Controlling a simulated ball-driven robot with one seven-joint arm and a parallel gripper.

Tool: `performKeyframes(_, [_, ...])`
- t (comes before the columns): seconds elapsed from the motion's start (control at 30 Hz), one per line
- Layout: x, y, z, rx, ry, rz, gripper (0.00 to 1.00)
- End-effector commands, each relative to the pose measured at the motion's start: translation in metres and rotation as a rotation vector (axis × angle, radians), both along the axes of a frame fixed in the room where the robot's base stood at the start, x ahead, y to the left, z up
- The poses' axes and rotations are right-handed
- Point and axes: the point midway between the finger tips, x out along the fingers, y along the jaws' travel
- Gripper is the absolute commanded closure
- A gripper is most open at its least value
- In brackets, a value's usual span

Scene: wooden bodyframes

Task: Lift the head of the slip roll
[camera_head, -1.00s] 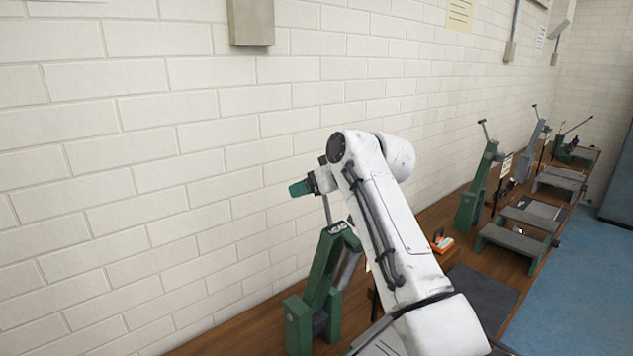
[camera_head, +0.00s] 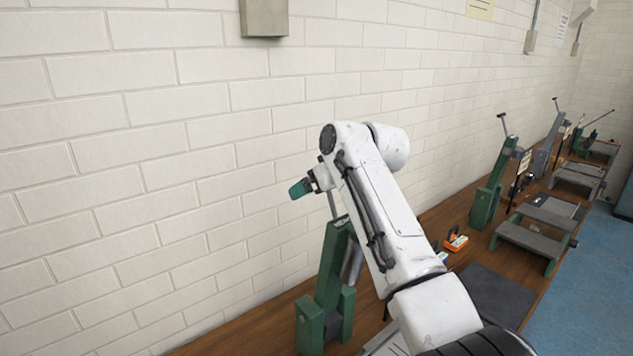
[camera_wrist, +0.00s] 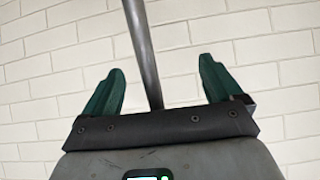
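A green machine (camera_head: 328,285), which looks like the slip roll, stands on the wooden bench near the wall. A grey metal rod (camera_head: 332,204) rises from its top toward my gripper (camera_head: 298,188), which has green fingers. In the wrist view my gripper (camera_wrist: 160,85) is open, its two fingers wide apart. The rod (camera_wrist: 143,50) runs between them in that picture, touching neither finger. I cannot tell its exact depth. The rod's other end and part of the machine's right side are hidden by my arm or cut off by the frame.
A white brick wall (camera_head: 130,200) is close behind and left of my gripper. Right along the bench are another green machine (camera_head: 490,195), a grey-topped stand (camera_head: 535,235) and a small orange object (camera_head: 456,241). Blue floor (camera_head: 585,290) is free at the right.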

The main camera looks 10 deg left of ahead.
Motion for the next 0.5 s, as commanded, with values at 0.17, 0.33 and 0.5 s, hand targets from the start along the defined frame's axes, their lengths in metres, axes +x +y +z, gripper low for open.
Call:
performKeyframes(0.17, [0.0008, -0.0003, 0.0042, 0.003, -0.005, -0.001, 0.00])
performKeyframes(0.33, [0.0007, -0.0011, 0.0060, 0.005, -0.008, -0.001, 0.00])
performKeyframes(0.5, [-0.0035, -0.0068, 0.0118, 0.007, -0.010, -0.001, 0.00])
